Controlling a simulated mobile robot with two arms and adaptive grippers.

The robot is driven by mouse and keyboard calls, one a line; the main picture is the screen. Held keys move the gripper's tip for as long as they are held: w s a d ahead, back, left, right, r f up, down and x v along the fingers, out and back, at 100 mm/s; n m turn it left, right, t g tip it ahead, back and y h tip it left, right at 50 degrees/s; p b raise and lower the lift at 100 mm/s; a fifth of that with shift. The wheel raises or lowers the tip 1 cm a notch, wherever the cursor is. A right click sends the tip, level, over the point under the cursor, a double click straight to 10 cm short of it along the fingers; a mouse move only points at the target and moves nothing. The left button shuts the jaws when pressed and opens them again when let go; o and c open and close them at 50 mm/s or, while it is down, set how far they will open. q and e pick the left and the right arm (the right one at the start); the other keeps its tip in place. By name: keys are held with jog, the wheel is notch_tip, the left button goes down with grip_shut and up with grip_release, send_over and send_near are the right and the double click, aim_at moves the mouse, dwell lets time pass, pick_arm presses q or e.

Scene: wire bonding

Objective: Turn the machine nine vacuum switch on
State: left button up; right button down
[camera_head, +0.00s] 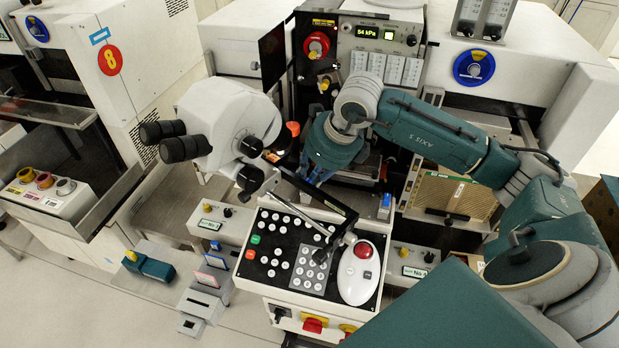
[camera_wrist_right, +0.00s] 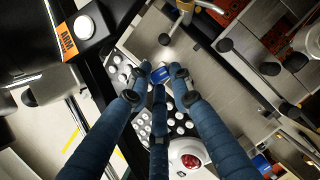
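A control unit with a lit "54 kPa" display (camera_head: 377,34) and a dark knob (camera_head: 411,40) stands at the back of the middle machine. My left gripper is not in view.
A white microscope (camera_head: 225,120) stands close left of my right gripper. The keypad (camera_head: 290,252) with a red trackball (camera_head: 363,250) lies below it, under a dark lever. A machine marked 8 (camera_head: 110,60) stands left.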

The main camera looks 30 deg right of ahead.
jog(key=shift+d+f+n+b, duration=0.15)
jog(key=shift+f+n+b, duration=0.15)
jog(key=shift+n+b, duration=0.6)
jog(key=shift+r+n+g+y+b, duration=0.1)
jog(key=shift+n+g+y+b, duration=0.3)
jog(key=shift+n+y+b, duration=0.3)
jog(key=shift+r+n, duration=0.15)
jog(key=shift+n, duration=0.55)
jog(key=c, duration=1.6)
grip_release()
jog(key=shift+d, duration=0.1)
jog(key=shift+o, duration=0.2)
